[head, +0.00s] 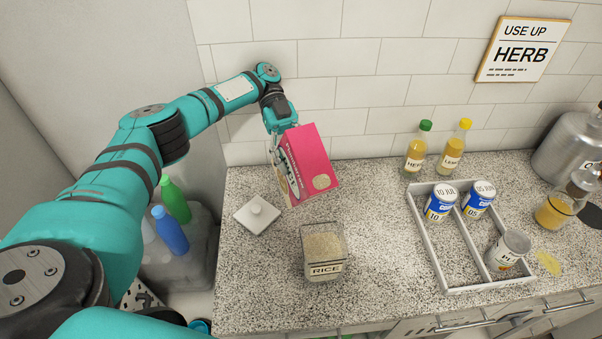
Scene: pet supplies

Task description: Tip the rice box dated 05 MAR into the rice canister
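A pink box (312,158) hangs tilted in the air at the back of the counter, above and left of the rice canister. Its printing is too small and angled to read, and no date is legible on it. My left gripper (281,134) grips its upper left edge; the fingers are partly hidden. The clear, square rice canister (325,268) stands on the counter, labelled RICE. It is open at the top and has pale grains inside. A white square lid with a knob (257,215) lies on the counter to its left. My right gripper is out of view.
A divided white tray (437,262) to the right holds several cans. Two bottles (416,148) stand behind it. A glass jar (553,212) and a steel container (575,145) are at far right. The counter between canister and tray is clear.

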